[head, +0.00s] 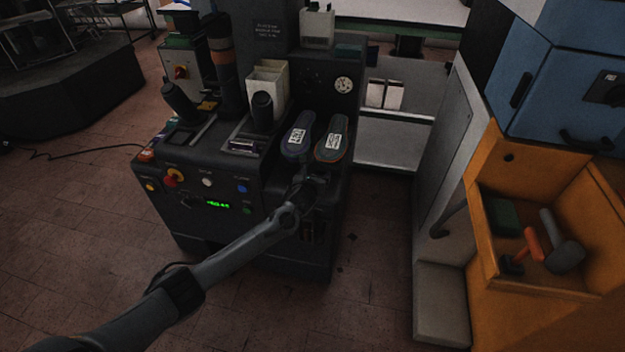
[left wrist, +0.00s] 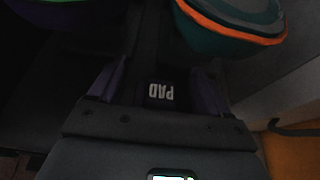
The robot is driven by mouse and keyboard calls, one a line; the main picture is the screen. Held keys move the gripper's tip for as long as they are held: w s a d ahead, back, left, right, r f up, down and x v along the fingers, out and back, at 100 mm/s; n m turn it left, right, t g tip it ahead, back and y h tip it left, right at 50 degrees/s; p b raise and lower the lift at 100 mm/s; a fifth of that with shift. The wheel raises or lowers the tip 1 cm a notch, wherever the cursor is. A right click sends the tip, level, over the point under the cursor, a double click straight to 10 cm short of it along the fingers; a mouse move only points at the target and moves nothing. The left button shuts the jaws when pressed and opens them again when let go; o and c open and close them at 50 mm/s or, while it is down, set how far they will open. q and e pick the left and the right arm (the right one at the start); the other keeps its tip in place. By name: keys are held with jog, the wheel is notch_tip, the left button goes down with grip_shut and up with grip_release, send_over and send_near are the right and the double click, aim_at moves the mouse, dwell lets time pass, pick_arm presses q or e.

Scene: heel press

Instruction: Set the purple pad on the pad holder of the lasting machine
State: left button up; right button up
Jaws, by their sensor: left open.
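The lasting machine (head: 240,160) is the dark cabinet in the middle of the head view. My left gripper (head: 318,184) is at its front right corner, just below two shoe-shaped pieces. In the left wrist view the gripper (left wrist: 158,82) is open, its dark, purple-tinged fingers on either side of a black strip lettered PAD. I cannot tell whether this strip belongs to the pad holder. The left shoe-shaped piece (head: 297,137) is blue-purple; its purple, green-edged end (left wrist: 62,14) shows in the left wrist view. I cannot make out a separate purple pad. My right gripper is out of view.
A teal shoe-shaped piece (head: 331,142) with an orange edge is close above the gripper. An orange bin (head: 482,240) with tools, including a grey mallet (head: 563,255), stands at the right. Floor is clear before the machine.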

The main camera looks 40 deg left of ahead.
pick_arm(q)
jog(key=shift+s+d+r+p, duration=0.1)
jog(key=shift+s+r+p, duration=0.1)
jog(key=shift+r+p, duration=0.1)
jog(key=p+v, duration=0.6)
jog(key=v, duration=0.4)
jog(key=s+d+f+n+g+h, duration=0.3)
jog(key=s+d+f+n, duration=0.3)
jog(key=s+d+n, duration=0.35)
jog(key=s+d+n+g+h, duration=0.1)
jog(key=s+d+n, duration=0.3)
jog(key=s, duration=0.4)
jog(key=s+d+n+g+h, duration=0.1)
jog(key=s+d+n+g, duration=0.1)
jog(key=s+d+n, duration=0.3)
jog(key=s+n, duration=0.1)
jog(key=s, duration=0.2)
jog(key=shift+s+f, duration=0.2)
jog(key=shift+f, duration=0.1)
jog(key=s+r+n+g, duration=0.1)
jog(key=s+n, duration=0.5)
jog(key=s, duration=0.1)
jog(key=s+r+n+g, duration=0.1)
jog(key=s+n, duration=0.2)
jog(key=shift+s+a+r+n+g+h, duration=0.15)
jog(key=shift+s+r+n+g+h, duration=0.15)
jog(key=shift+r+h, duration=0.1)
jog(key=c, duration=0.3)
jog(key=shift+w, duration=0.1)
